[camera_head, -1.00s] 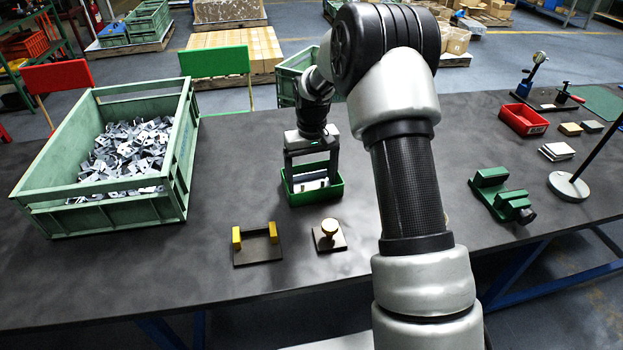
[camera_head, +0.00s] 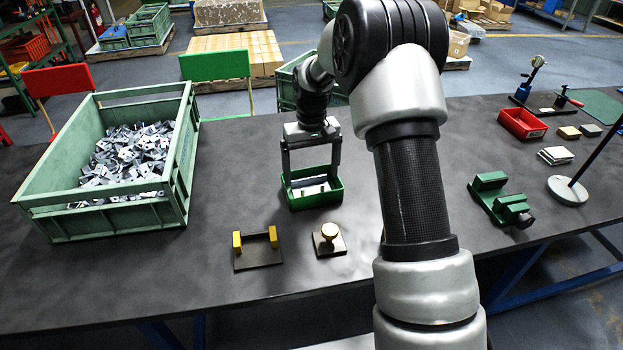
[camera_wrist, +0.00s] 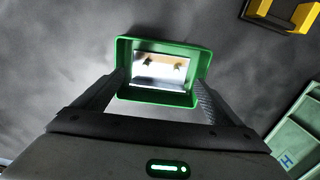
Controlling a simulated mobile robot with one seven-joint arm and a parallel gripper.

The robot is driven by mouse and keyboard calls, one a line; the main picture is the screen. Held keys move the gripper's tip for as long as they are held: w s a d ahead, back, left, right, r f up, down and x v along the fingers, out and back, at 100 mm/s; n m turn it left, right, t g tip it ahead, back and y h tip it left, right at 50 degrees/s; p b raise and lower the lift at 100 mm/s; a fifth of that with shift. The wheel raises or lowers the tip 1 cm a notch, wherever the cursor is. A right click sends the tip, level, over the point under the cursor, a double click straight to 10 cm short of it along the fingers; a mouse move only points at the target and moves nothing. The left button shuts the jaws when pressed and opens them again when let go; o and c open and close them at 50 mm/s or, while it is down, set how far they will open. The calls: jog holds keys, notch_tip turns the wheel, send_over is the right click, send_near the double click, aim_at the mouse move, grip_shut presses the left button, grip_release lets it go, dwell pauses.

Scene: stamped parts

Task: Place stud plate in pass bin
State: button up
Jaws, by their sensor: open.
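The small green bin (camera_head: 318,202), the pass bin by its colour, stands on the dark table. The stud plate (camera_wrist: 160,70), a pale shiny plate with two dark studs, lies inside the bin in the wrist view. In the head view the plate (camera_head: 312,189) shows only partly, as a light patch in the bin. My gripper (camera_head: 311,182) is open above the bin, with one finger towards each side. In the wrist view the fingers (camera_wrist: 160,88) stand apart on either side of the plate, with visible gaps.
A large green crate (camera_head: 120,215) of metal parts stands at the left. A yellow-posted fixture (camera_head: 258,257) and a knobbed block (camera_head: 328,240) are in front of the bin. A green vise (camera_head: 500,200) and a red bin (camera_head: 522,122) stand at the right.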

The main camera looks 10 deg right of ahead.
aim_at(312, 191)
jog(key=s+r+t+p, duration=0.1)
jog(key=s+r, duration=0.2)
jog(key=r, duration=0.5)
jog(key=s+r, duration=0.2)
jog(key=r, duration=0.6)
jog(key=s+r+t, duration=0.2)
jog(key=s+r, duration=0.6)
jog(key=s, duration=0.3)
jog(key=s+f+m+t, duration=0.1)
jog(key=s+t, duration=0.1)
jog(key=s, duration=1.4)
notch_tip(312, 191, up, 14)
jog(key=p, duration=1.7)
jog(key=shift+g, duration=0.4)
